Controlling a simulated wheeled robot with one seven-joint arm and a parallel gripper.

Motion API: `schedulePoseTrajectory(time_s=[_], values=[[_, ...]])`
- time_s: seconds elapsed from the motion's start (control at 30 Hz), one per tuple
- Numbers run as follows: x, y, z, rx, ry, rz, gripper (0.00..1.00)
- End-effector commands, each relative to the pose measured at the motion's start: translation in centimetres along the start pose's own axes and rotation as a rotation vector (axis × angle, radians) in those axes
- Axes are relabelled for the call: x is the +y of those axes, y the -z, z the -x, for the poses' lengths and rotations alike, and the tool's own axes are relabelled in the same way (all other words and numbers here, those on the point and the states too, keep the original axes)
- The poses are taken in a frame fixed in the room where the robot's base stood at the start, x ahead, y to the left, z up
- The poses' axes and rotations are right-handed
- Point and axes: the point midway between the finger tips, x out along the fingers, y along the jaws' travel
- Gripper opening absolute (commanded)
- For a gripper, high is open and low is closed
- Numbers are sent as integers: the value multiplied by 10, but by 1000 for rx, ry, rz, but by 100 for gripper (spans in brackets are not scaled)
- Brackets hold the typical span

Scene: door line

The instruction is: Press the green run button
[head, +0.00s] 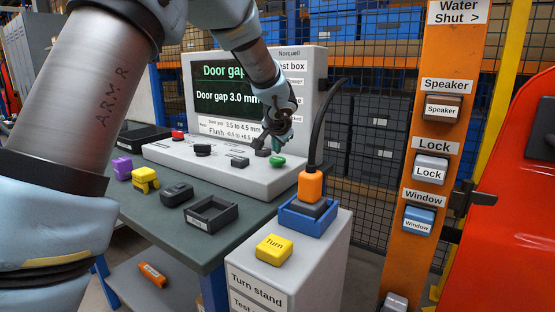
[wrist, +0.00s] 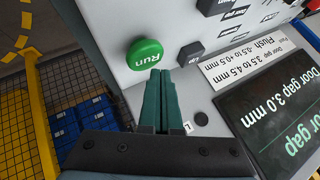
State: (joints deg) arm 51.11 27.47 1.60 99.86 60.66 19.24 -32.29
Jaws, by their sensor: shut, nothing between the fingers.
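The green run button (wrist: 145,54) is a round cap marked "Run" on the light grey test box; in the head view the green button (head: 277,161) sits at the right end of the sloped panel. My gripper (wrist: 160,72) is shut and empty. In the wrist view its fingertips are at the lower right edge of the button; whether they touch it I cannot tell. In the head view my gripper (head: 262,145) is above and left of the button, and its tips are hard to make out. The test box screen (head: 222,88) reads "Door gap 3.0 mm".
A dark button (wrist: 190,53) is close to the right of my fingertips. A yellow Turn button (head: 273,249) and an orange tool (head: 310,186) in a blue holder (head: 307,219) stand in front. An orange post (head: 425,130) and red door (head: 515,200) are at right.

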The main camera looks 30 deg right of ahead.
Motion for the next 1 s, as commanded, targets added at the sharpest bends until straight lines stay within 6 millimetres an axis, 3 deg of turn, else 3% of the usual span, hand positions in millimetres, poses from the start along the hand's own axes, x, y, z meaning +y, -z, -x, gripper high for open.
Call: schedulePoseTrajectory(time_s=[0.5, 1.0], values=[[-24, 24, 33, 1, 1, 1, 0], [-30, 30, 42, 1, 1, 1, 0]])
